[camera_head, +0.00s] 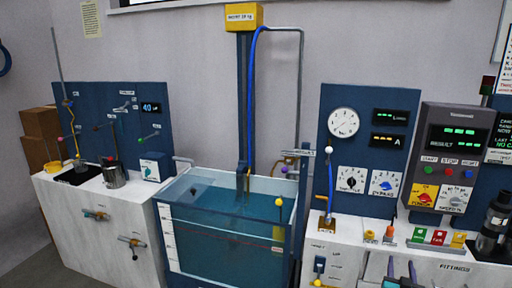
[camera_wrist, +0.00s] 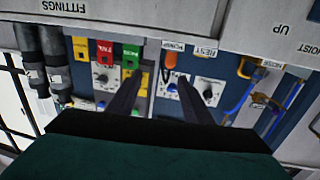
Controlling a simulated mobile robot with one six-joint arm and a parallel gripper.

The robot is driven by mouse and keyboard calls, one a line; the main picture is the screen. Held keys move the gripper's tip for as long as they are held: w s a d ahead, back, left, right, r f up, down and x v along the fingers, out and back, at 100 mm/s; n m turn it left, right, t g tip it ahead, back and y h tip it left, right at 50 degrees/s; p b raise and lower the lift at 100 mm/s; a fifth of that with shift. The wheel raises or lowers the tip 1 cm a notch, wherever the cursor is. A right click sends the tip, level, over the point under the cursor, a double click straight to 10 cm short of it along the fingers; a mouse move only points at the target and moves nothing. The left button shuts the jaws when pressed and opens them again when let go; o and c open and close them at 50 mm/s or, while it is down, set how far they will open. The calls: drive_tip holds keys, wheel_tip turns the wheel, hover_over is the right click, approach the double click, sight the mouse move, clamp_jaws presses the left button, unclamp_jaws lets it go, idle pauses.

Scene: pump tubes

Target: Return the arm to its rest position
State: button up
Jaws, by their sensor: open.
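My gripper (camera_head: 401,268) shows only in part at the bottom edge of the head view, in front of the white bench right of the tank. In the wrist view my gripper (camera_wrist: 161,77) has two dark fingers spread apart with nothing between them. It is open and empty. The fingers appear in front of the bench and the blue control panel (camera_wrist: 222,65), which show upside down there. Most of my arm is out of view.
A water tank (camera_head: 225,265) stands left of the gripper, with a yellow hoist box (camera_head: 243,17) above. Green, red and yellow tagged blocks (camera_head: 438,237) and dark pump fittings (camera_head: 494,228) stand on the right bench (camera_head: 350,238). A blue hose (camera_head: 330,185) hangs by the panel.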

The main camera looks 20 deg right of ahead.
drive_tip(key=w+a+f+n+t+y, duration=0.1)
drive_tip(key=w+a+f+n+y, duration=0.2)
drive_tip(key=w+a, duration=0.55)
drive_tip(key=w+a+f+t+y, duration=0.1)
drive_tip(key=w+a+f+y, duration=0.2)
drive_tip(key=w+a+f, duration=0.55)
drive_tip(key=a+f+n+g+y, duration=0.1)
drive_tip(key=a+f, duration=0.3)
drive_tip(key=a, duration=0.3)
drive_tip(key=s+a+f+g+y, duration=0.1)
drive_tip(key=a+f+g, duration=0.1)
drive_tip(key=a+f, duration=0.35)
drive_tip(key=a+f+n+g+y, duration=0.1)
drive_tip(key=a+f, duration=0.2)
drive_tip(key=a, duration=0.6)
drive_tip(key=s+a+f+n+g+y, duration=0.2)
drive_tip(key=s+a+f+g, duration=0.5)
drive_tip(key=s+a+f, duration=0.75)
drive_tip(key=s+a+n+g, duration=0.1)
drive_tip(key=s+g, duration=0.3)
drive_tip(key=s, duration=0.6)
drive_tip(key=s+a+n+g+y, duration=0.1)
drive_tip(key=s+a+g, duration=0.2)
drive_tip(key=s, duration=0.7)
drive_tip(key=g+b, duration=0.1)
drive_tip(key=g, duration=0.1)
drive_tip(key=shift+s+a+g, duration=0.15)
drive_tip(key=shift+g, duration=0.15)
